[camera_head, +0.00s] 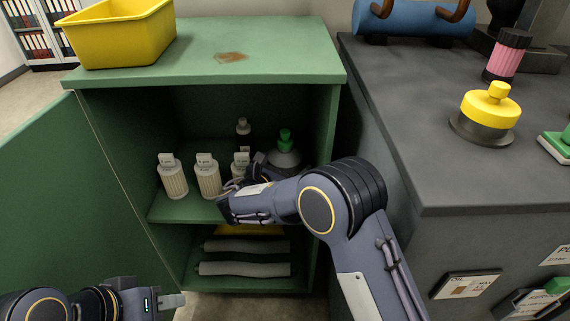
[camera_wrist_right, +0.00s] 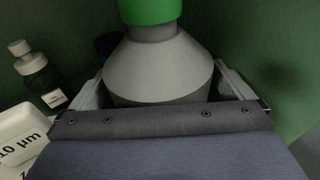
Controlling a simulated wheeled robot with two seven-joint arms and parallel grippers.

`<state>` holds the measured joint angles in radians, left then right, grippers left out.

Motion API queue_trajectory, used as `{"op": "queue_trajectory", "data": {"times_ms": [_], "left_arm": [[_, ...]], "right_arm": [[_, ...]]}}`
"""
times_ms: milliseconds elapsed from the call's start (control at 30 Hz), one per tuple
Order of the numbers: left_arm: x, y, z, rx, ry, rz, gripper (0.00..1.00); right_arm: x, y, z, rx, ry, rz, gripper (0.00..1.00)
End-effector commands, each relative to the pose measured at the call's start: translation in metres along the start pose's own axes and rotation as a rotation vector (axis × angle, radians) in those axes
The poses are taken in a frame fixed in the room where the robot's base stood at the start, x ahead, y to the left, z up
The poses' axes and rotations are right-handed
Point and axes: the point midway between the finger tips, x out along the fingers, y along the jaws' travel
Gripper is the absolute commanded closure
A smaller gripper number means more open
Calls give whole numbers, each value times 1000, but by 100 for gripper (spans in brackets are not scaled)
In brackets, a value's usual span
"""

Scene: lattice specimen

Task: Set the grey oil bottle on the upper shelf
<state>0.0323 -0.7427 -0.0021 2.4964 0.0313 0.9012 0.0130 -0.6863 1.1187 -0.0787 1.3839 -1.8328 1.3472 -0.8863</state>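The grey oil bottle (camera_head: 284,158) with a green cap is inside the green cabinet, at the right of the upper shelf (camera_head: 187,209). In the right wrist view the bottle (camera_wrist_right: 160,72) fills the middle, upright. My right gripper (camera_head: 262,168) reaches into the cabinet. Its two fingers (camera_wrist_right: 160,88) lie against opposite sides of the bottle and look shut on it. The bottle's base is hidden, so I cannot tell whether it touches the shelf. My left gripper (camera_head: 172,301) is low at the left, away from the cabinet contents; its finger opening is unclear.
White ribbed bottles (camera_head: 208,178) stand left of the gripper, with a dark bottle (camera_head: 243,134) behind. Grey rolls (camera_head: 244,268) lie on the lower shelf. The cabinet door (camera_head: 60,205) is open at left. A yellow bin (camera_head: 120,36) sits on top. A dark counter (camera_head: 425,130) stands right.

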Motion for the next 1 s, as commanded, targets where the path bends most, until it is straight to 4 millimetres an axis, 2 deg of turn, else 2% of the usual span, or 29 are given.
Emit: {"op": "queue_trajectory", "data": {"times_ms": [267,367,733,833,1000], "left_arm": [[-3,1,-2,0,0,0,64],[-8,4,-4,0,0,0,64],[-28,13,-14,0,0,0,64],[-31,14,-15,0,0,0,64],[-32,15,-16,0,0,0,64]], "right_arm": [[-3,0,5,-1,1,2,0],[-18,1,6,-3,0,5,0],[-95,1,6,-3,-1,4,0],[-109,1,5,-2,0,3,0],[-120,0,4,-2,0,0,0]]}}
